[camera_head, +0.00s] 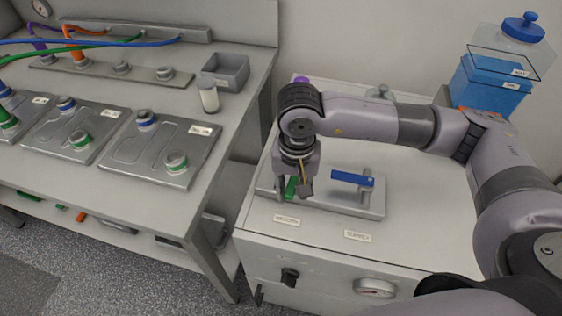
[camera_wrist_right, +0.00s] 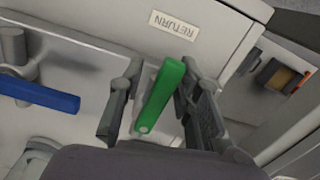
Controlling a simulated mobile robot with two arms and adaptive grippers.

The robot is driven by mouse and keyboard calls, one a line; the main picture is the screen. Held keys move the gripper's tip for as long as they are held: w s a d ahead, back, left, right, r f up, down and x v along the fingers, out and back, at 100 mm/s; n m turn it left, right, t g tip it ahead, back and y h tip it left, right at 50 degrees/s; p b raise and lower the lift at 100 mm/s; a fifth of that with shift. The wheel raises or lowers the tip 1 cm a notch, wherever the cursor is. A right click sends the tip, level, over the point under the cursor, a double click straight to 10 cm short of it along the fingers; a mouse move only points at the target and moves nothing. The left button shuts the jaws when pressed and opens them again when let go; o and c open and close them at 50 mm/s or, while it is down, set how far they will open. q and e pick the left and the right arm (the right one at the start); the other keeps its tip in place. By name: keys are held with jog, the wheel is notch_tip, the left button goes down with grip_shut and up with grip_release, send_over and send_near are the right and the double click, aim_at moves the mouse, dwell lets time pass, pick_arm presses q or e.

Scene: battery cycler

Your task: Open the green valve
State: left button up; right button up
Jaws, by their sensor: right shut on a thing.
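The green valve handle (camera_head: 291,187) is on the left part of a grey metal plate (camera_head: 330,199) on top of the white cabinet. In the right wrist view the green handle (camera_wrist_right: 160,95) points toward the RETURN label (camera_wrist_right: 173,25). My right gripper (camera_head: 292,192) reaches down from above and is shut on the green handle, with one finger on each side in the wrist view (camera_wrist_right: 158,80). The blue valve handle (camera_head: 352,179) lies along the plate to the right, apart from the gripper; it also shows in the wrist view (camera_wrist_right: 38,93). My left gripper is out of view.
A bench (camera_head: 225,97) on the left holds battery trays (camera_head: 165,165), a grey bin (camera_head: 228,70) and a small white-capped jar (camera_head: 209,95). A blue liquid container (camera_head: 490,85) stands at the back right.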

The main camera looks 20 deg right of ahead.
jog(key=shift+o, duration=0.4)
jog(key=shift+s+d+f, duration=0.2)
jog(key=shift+s+d, duration=0.05)
jog(key=shift+s, duration=0.05)
jog(key=shift+o, duration=0.3)
jog(key=shift+b, duration=0.4)
jog(key=shift+o, duration=0.3)
jog(key=shift+s+d, duration=0.1)
jog(key=shift+o, duration=0.2)
jog(key=shift+o, duration=1)
jog(key=shift+c, duration=0.9)
jog(key=shift+c, duration=0.2)
